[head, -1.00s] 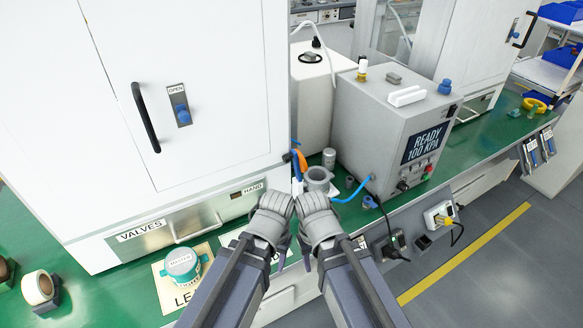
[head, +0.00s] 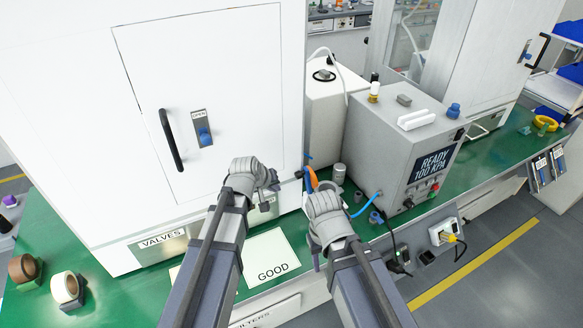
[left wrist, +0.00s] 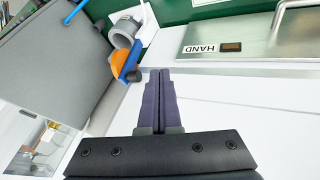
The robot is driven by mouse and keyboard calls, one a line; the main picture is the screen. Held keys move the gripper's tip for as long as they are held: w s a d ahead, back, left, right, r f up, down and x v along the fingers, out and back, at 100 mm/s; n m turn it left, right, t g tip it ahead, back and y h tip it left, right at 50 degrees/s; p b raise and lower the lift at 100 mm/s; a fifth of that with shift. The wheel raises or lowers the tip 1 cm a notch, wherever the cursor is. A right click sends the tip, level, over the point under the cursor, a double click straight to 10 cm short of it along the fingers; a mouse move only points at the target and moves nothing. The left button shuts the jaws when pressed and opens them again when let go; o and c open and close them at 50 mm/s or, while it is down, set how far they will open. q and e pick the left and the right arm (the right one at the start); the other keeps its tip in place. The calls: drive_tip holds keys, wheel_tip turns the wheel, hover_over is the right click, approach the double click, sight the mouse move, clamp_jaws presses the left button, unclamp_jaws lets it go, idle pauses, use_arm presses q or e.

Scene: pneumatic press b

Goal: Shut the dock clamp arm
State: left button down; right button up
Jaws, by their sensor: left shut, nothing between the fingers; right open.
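The dock clamp arm, a blue bar with an orange grip, shows in the left wrist view (left wrist: 132,60) just left of my fingertips. In the head view its orange part (head: 313,179) shows right of the white cabinet's corner. The grey round dock (left wrist: 124,34) is beside it in the left wrist view. My right wrist mostly hides the dock in the head view. My left gripper (left wrist: 160,72) is shut and empty, close to the orange grip with a small gap. In the head view it (head: 274,184) is in front of the cabinet. My right gripper (head: 317,262) is open, low over the bench edge.
The white cabinet (head: 90,110) stands at left, with a HAND drawer panel (left wrist: 250,40). A grey READY 100 KPA box (head: 400,150) with a blue hose (head: 365,208) stands at right. A GOOD card (head: 270,260) lies on the green bench.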

use_arm(q)
drive_tip(key=w+d+f+n+b, duration=0.1)
drive_tip(key=w+d+f+b, duration=0.3)
drive_tip(key=w+b, duration=0.3)
drive_tip(key=w+f, duration=0.1)
drive_tip(key=w, duration=0.2)
drive_tip(key=shift+w+t, duration=0.15)
drive_tip(key=shift+t, duration=0.25)
use_arm(e)
wheel_tip(320, 180, down, 6)
drive_tip(key=shift+f, duration=0.15)
use_arm(q)
drive_tip(key=shift+d+f, duration=0.1)
